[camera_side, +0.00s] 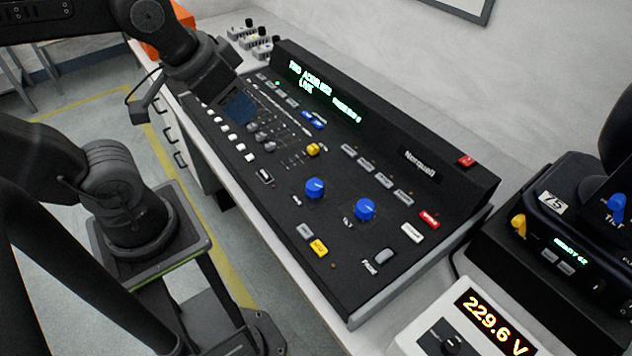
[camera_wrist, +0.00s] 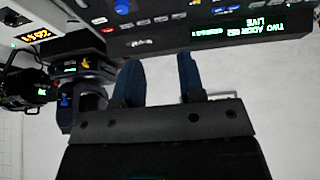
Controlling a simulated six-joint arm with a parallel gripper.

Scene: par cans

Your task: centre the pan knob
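The black lighting console (camera_side: 290,255) lies on the bench with two blue round knobs. The left blue knob (camera_side: 315,187) has a small label that seems to read pan, too small to be sure. The right blue knob (camera_side: 364,209) stands beside it. Their pointer angles are not clear. My gripper (camera_side: 240,107) is over the console's far-left part, left of both knobs and touching neither. In the wrist view my gripper (camera_wrist: 160,75) shows two dark blue fingers apart with nothing between them. A blue knob (camera_wrist: 122,6) shows at the wrist view's top edge.
A yellow knob (camera_side: 313,149), faders and buttons surround the blue knobs. At right stands a black fixture (camera_side: 545,270) with a yellow knob and a blue knob marked tilt (camera_side: 617,203). A meter (camera_side: 490,318) reads 229.6 V. Small boxes (camera_side: 255,40) stand behind the console.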

